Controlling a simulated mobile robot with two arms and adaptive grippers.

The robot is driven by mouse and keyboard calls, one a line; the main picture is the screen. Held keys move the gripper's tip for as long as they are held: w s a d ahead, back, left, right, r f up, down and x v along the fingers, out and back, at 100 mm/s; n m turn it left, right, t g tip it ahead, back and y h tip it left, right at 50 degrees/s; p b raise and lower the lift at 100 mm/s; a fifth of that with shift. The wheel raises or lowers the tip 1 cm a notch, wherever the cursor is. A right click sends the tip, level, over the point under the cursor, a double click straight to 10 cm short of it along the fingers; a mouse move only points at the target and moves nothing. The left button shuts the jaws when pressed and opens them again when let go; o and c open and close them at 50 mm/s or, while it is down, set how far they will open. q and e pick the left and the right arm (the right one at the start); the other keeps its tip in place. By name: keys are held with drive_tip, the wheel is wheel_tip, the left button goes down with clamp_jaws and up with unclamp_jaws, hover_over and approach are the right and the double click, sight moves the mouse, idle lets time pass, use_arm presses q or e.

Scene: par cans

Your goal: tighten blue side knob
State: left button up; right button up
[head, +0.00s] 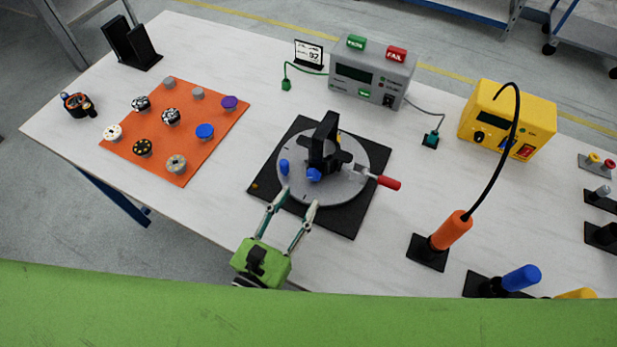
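A round grey plate (348,193) sits on a black square base (347,222) in the middle of the table. A black upright bracket (325,141) stands on the plate. A blue knob (313,175) is low on the bracket's near side. A second blue knob-like piece (284,167) stands at the plate's left edge. I cannot tell which is the side knob. My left gripper (297,201) has its two fingers apart and empty, with tips at the plate's near edge, short of both blue pieces. My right gripper is not in view.
A red-handled clamp (388,182) sticks out right of the plate. An orange mat (184,165) with several knobs lies left. A grey tester box (372,75) and yellow box (509,122) stand behind. An orange-handled tool (451,231) stands in a holder at right.

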sight(312, 177)
use_arm(q)
drive_tip(key=x, duration=0.4)
drive_tip(key=shift+w+d+p, duration=0.1)
drive_tip(key=shift+w+p, duration=0.25)
drive_tip(key=shift+w+d, duration=0.2)
drive_tip(key=shift+w, duration=0.35)
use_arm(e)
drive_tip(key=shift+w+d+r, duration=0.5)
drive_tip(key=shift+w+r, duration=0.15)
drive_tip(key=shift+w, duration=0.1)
use_arm(q)
clamp_jaws()
